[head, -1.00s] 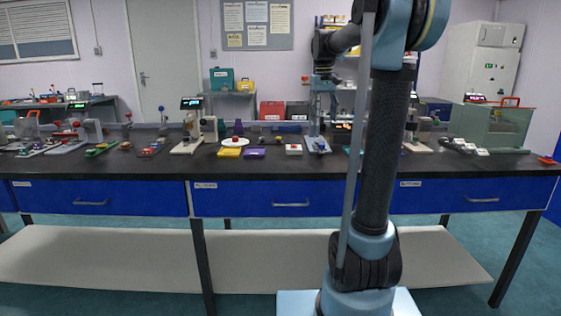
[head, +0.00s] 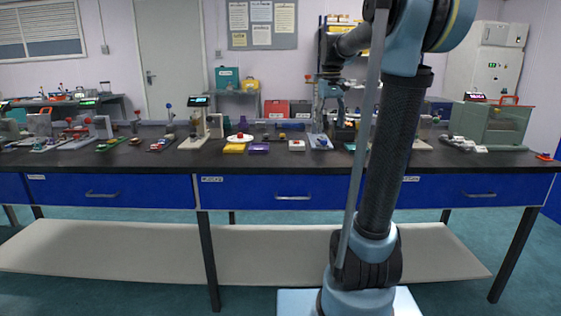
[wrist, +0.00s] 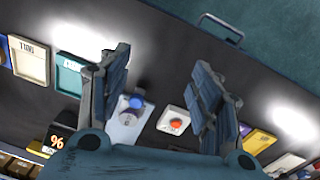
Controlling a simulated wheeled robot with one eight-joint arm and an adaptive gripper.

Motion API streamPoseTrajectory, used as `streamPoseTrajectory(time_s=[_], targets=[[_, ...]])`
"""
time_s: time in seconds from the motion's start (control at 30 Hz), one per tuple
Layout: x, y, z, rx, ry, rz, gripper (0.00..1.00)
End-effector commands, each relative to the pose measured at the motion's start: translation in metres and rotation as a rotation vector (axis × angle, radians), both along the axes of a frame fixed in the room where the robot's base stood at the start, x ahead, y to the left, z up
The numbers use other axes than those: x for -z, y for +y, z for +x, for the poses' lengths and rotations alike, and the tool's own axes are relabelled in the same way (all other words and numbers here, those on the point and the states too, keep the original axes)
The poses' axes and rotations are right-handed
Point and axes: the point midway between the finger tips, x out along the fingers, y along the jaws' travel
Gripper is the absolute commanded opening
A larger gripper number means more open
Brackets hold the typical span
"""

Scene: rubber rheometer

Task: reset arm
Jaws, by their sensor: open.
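My gripper (head: 333,92) hangs over the black bench (head: 220,160) in the head view, below my bent arm. In the wrist view my gripper (wrist: 161,82) has its two fingers wide apart, with nothing between them but the view of the bench below. A pale plate with a blue knob (wrist: 128,116) and a white box with a red button (wrist: 174,121) show beyond and between the fingers. They appear to lie on the bench, apart from the fingers.
A teal tray (wrist: 68,76) and a cream tray (wrist: 29,60) lie on the bench. A drawer handle (wrist: 221,30) marks its front. A white balance-like instrument (head: 198,125) and a green glass-sided case (head: 492,122) stand on the bench. The floor before it is clear.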

Motion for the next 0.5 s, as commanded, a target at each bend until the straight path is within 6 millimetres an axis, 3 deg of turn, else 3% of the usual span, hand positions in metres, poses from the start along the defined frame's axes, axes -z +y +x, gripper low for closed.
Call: streamPoseTrajectory(time_s=[0.5], targets=[[0.058,-0.004,-0.107,0.044,-0.052,0.016,0.58]])
